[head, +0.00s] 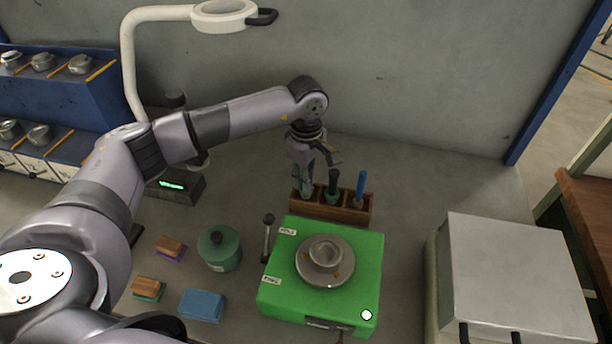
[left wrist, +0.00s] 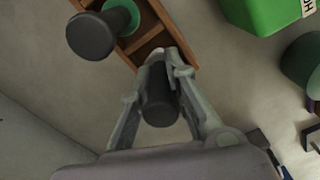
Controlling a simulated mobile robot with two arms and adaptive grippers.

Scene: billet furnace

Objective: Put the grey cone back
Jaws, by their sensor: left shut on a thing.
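My left gripper (head: 305,186) is over the left end of the wooden rack (head: 345,214). In the left wrist view its fingers are shut around the dark handle of a tool (left wrist: 159,98), which I take to be the grey cone. Its lower part is at the rack's end compartment (left wrist: 149,42); whether it is fully seated I cannot tell. In the head view the fingers hide most of this tool. The middle compartment holds a dark-handled tool with a green collar (head: 332,186), and the right one a blue-handled tool (head: 360,188). My right gripper is not in view.
In front of the rack stands a green machine (head: 278,262) with a round metal plate (head: 325,261). Left of it are a green lidded pot (head: 219,249), a blue block (head: 202,305) and two brushes. A metal box (head: 515,270) is at right. A lamp arm rises behind.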

